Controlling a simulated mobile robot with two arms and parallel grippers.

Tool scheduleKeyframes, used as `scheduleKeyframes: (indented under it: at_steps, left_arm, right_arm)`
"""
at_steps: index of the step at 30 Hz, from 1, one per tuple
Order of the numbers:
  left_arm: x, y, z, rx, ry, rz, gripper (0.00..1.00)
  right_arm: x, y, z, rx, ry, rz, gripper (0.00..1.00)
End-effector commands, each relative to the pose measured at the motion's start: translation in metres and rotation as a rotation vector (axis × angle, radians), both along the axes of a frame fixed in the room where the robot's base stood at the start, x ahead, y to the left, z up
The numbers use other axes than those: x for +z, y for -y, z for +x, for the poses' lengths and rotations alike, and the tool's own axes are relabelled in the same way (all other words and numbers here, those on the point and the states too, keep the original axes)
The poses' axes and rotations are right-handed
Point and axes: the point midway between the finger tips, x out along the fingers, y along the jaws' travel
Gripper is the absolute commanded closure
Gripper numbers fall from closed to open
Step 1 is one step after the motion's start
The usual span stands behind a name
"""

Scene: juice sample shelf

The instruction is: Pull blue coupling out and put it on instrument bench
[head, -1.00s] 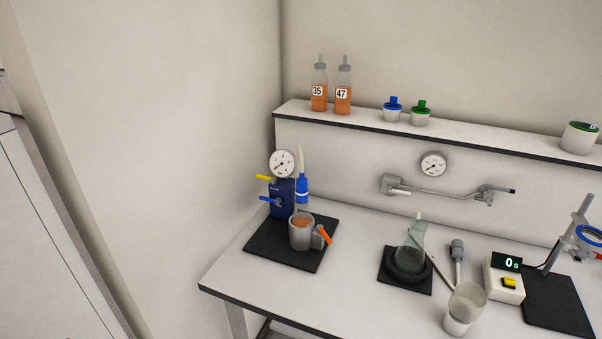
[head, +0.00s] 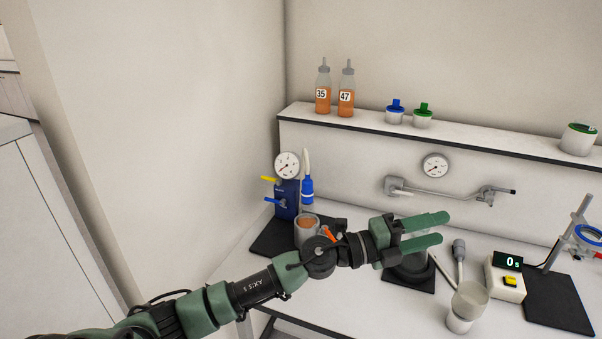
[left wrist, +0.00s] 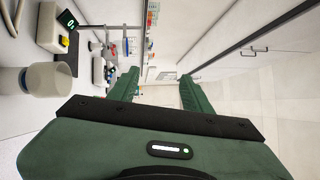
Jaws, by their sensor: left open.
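The blue coupling (head: 307,190) hangs upright at the lower end of a pale hose, just right of the blue pump block (head: 286,198) with its yellow and blue levers and round gauge. It is above a grey cup (head: 306,233) of orange liquid. The instrument bench (head: 236,272) is the white table with a dark edge. My left gripper (head: 440,230) is open and empty, over the bench to the right of the coupling, fingers pointing right. Its green fingers also show in the left wrist view (left wrist: 158,92), where the coupling is not seen. My right gripper is not in view.
A flask stand on a black mat (head: 408,285) is partly hidden behind my left gripper. A beaker (head: 468,300), a timer (head: 506,276) and a ring stand (head: 575,235) stand to the right. Bottles (head: 346,98) and lidded jars line the shelf (head: 450,140).

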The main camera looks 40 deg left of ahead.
Motion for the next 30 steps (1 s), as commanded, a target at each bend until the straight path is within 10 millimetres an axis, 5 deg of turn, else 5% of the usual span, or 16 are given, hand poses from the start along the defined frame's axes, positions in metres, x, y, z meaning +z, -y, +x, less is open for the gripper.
scheduleKeyframes:
  at_steps: [2,5,8,12,18,22,30]
  left_arm:
    - [-0.005,-0.004,0.008,-0.088,0.049,0.266,0.51]
    - [-0.027,-0.036,0.022,-0.145,0.036,0.611,0.51]
    - [-0.042,-0.105,0.04,-0.124,-0.05,0.947,0.51]
    - [-0.039,-0.207,0.051,-0.023,-0.214,1.26,0.51]
    - [-0.015,-0.309,0.044,0.128,-0.413,1.479,0.51]
    - [-0.006,-0.337,0.039,0.177,-0.475,1.529,0.51]
    - [-0.022,-0.344,0.047,0.184,-0.492,1.537,0.51]
  right_arm:
    - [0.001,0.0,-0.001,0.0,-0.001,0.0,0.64]
    - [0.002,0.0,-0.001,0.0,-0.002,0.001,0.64]
    - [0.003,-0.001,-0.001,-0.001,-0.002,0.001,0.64]
    - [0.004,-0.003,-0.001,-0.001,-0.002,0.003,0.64]
    - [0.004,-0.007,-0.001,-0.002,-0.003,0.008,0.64]
    - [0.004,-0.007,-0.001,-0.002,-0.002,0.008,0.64]
    - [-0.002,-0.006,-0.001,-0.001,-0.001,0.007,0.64]
